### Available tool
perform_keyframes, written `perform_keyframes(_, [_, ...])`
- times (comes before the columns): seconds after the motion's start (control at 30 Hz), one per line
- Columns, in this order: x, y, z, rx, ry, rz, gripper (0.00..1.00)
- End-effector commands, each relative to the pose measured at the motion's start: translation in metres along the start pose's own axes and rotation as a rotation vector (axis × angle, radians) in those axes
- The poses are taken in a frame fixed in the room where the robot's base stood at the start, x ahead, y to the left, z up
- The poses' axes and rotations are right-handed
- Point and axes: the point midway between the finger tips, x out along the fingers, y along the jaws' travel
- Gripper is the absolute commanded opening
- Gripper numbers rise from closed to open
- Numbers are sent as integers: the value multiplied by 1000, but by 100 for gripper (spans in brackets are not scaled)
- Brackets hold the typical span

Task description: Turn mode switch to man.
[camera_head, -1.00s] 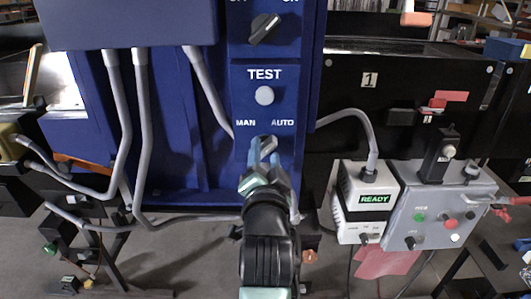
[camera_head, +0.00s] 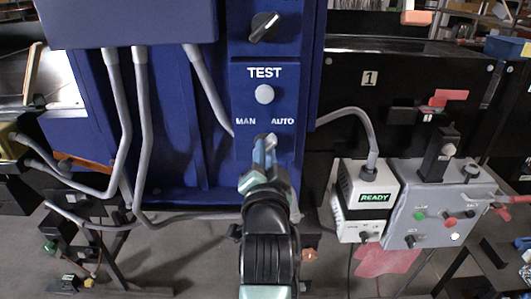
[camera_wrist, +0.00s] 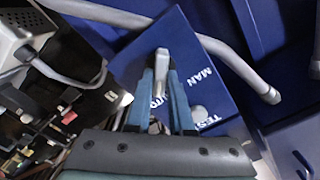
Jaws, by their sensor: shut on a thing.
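The mode switch (camera_head: 271,139) is a small grey knob on the blue panel (camera_head: 240,185), below the MAN and AUTO labels. In the head view my gripper (camera_head: 265,150) covers most of it, and its exposed tip leans toward the AUTO side. In the wrist view the switch (camera_wrist: 162,62) is a pale grey lever between the two blue fingers of my gripper (camera_wrist: 162,78). The fingers are shut on it. MAN reads clearly beside it, while AUTO is partly hidden behind a finger.
Grey conduits (camera_head: 141,130) run down at left. A white READY box (camera_head: 365,205) and a grey control box (camera_head: 440,205) stand at right.

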Motion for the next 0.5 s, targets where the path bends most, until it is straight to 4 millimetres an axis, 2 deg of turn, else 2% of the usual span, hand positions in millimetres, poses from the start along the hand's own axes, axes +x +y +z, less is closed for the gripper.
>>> perform_keyframes(0.27, [0,0,0,-166,-1,1,0])
perform_keyframes(0.5, [0,0,0,-388,-1,2,0])
